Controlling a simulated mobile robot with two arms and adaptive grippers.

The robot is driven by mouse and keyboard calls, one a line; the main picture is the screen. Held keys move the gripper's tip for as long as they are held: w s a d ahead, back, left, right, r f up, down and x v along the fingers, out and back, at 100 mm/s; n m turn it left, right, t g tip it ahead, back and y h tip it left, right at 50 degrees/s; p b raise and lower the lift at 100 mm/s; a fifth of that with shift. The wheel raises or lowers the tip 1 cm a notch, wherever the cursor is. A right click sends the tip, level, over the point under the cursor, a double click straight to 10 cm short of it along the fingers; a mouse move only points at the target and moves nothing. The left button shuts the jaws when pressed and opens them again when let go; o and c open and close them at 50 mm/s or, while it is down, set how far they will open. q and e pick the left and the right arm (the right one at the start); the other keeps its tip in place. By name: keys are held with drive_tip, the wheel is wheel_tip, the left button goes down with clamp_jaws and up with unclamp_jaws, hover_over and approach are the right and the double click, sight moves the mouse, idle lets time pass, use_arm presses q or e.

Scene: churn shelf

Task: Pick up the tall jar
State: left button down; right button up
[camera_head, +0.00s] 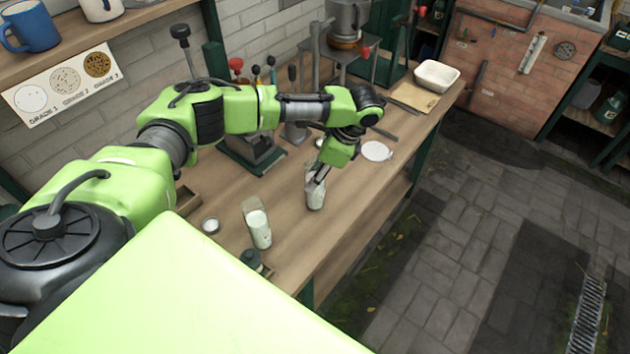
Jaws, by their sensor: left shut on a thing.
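A tall clear jar (314,198) with whitish contents stands roughly upright near the middle of the wooden workbench. My left gripper (319,175) reaches down from above and is shut on the upper part of this tall jar. The fingers hide part of its top, and I cannot tell whether its base touches the bench. My right gripper is not in view.
A small white-topped lid or dish (210,225) and a dark-capped item (251,259) lie near the other jar. A white round plate (376,151) and a white tray (437,76) are farther right. A green-based press (250,150) stands behind. Bare bench lies right of the jars.

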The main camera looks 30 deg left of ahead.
use_arm(q)
drive_tip(key=shift+r, duration=0.15)
drive_tip(key=s+d+r+b, duration=0.2)
drive_tip(key=s+d+r, duration=0.3)
drive_tip(key=d+r, duration=0.8)
drive_tip(key=s+f+n+g+h+b, duration=0.2)
drive_tip(key=s+f+n+h+b, duration=0.1)
drive_tip(key=s+n, duration=0.7)
drive_tip(key=shift+d+n+g+h, duration=0.2)
drive_tip(key=shift+n+g+h, duration=0.3)
drive_tip(key=shift+n, duration=1.2)
drive_tip(key=shift+w, duration=0.15)
drive_tip(key=shift+a, duration=0.1)
